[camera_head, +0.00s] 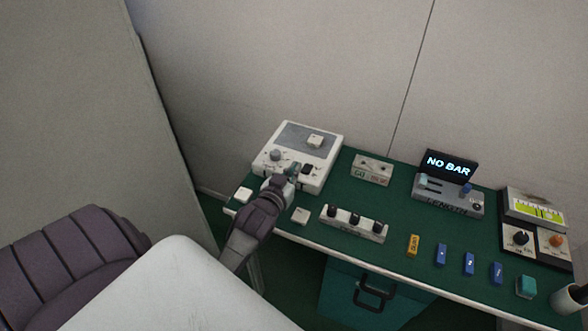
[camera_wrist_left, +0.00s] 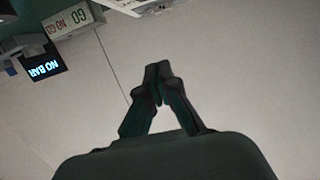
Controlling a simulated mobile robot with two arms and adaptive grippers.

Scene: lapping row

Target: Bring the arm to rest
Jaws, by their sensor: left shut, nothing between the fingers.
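My left arm comes in from the lower left in the head view, and its gripper (camera_head: 291,172) is over the front part of the white lapping machine (camera_head: 262,161) at the left end of the green table. In the left wrist view the two dark fingers (camera_wrist_left: 158,76) meet at their tips with nothing between them, in front of the pale wall. I cannot tell from the head view whether the fingertips touch the machine. The gripper covers part of the machine's front panel. My right gripper shows in neither view.
A green case (camera_head: 350,290) is below. A wall stands close behind.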

